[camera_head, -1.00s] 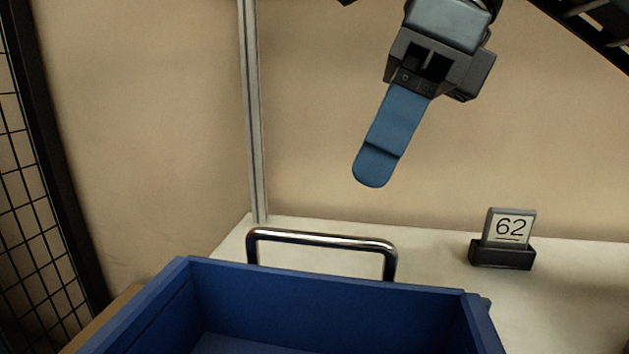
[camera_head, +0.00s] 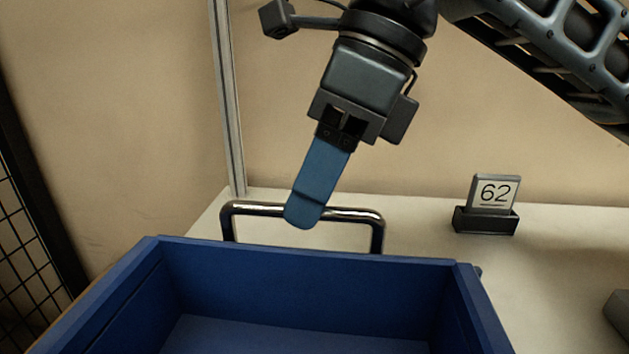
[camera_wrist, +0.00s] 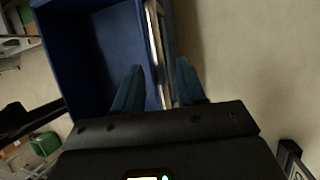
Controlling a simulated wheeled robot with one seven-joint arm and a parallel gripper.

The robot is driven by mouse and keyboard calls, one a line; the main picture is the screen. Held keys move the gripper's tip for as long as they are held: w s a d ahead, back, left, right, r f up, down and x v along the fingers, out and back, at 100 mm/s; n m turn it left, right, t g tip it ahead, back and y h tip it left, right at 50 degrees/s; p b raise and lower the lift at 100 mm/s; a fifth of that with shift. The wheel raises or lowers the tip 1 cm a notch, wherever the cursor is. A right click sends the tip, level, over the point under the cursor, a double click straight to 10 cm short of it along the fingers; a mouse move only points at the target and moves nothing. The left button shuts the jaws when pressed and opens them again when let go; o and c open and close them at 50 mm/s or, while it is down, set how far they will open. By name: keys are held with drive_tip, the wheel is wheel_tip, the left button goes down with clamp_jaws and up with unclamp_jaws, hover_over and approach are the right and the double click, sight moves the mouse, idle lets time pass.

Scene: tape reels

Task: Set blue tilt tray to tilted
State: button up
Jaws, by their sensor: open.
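The blue tilt tray (camera_head: 310,282) stands at the bottom of the head view, its open inside facing up. A shiny metal bar handle (camera_head: 352,213) rises along its far side. My gripper (camera_head: 303,217) points down at the handle, with its blue fingertips overlapping the bar in the head view. In the wrist view, the open fingers of my gripper (camera_wrist: 158,78) lie on either side of the handle bar (camera_wrist: 155,40), with the tray (camera_wrist: 95,50) to the left. The bar runs between the fingers, and I cannot tell whether either finger touches it.
A white surface (camera_head: 420,230) lies behind and right of the tray. A "62" sign in a black holder (camera_head: 485,220) stands on it. A metal post (camera_head: 227,100) rises at the back left, and a black mesh panel (camera_head: 30,215) stands at the far left.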

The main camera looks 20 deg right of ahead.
drive_tip(key=shift+c, duration=0.3)
clamp_jaws()
idle(0.3)
